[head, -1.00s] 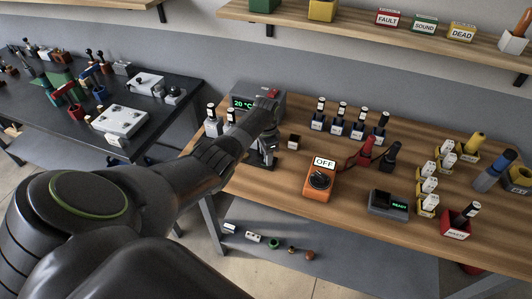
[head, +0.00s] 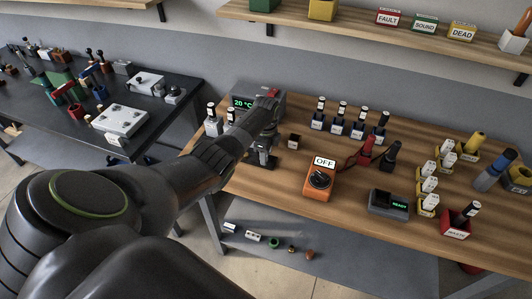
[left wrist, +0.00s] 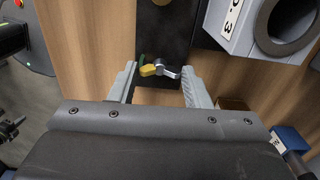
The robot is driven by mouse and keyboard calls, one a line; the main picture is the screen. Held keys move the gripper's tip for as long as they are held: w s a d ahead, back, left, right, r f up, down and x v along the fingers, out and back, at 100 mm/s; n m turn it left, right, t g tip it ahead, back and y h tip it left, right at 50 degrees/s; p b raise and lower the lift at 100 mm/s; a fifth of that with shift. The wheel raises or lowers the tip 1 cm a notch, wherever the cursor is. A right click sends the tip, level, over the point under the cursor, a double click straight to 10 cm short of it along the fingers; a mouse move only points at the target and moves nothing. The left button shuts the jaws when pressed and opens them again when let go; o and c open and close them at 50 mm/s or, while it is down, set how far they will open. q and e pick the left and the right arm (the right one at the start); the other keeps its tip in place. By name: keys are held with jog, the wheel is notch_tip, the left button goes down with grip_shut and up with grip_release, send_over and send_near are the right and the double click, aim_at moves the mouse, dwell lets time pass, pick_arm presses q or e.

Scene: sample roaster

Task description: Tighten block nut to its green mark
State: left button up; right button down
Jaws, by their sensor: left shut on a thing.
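The block nut (left wrist: 160,69) shows in the left wrist view as a small winged piece, with a yellow wing to the left and a silver wing to the right. It sits at the near end of a black block (left wrist: 164,30). A small green mark (left wrist: 142,60) shows just beside the yellow wing. My left gripper (left wrist: 160,90) has one finger on each side of the nut and is shut on it. In the head view my left gripper (head: 264,150) is low over the wooden bench, and my own wrist largely hides the nut. My right gripper is not in view.
A grey box reading 20 °C (head: 243,101) stands behind my wrist. An orange switch box marked OFF (head: 320,184), a grey READY box (head: 388,204) and several labelled bottles (head: 339,124) stand to the right. In the wrist view a grey holder (left wrist: 255,35) is close on the right.

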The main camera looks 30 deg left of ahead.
pick_arm(q)
jog(key=shift+w+r, duration=0.1)
jog(key=shift+r, duration=0.05)
dwell(0.3)
jog(key=o, duration=1)
jog(key=shift+r, duration=0.4)
notch_tip(320, 180, up, 16)
jog(key=shift+r+b, duration=0.25)
jog(key=shift+b, duration=0.9)
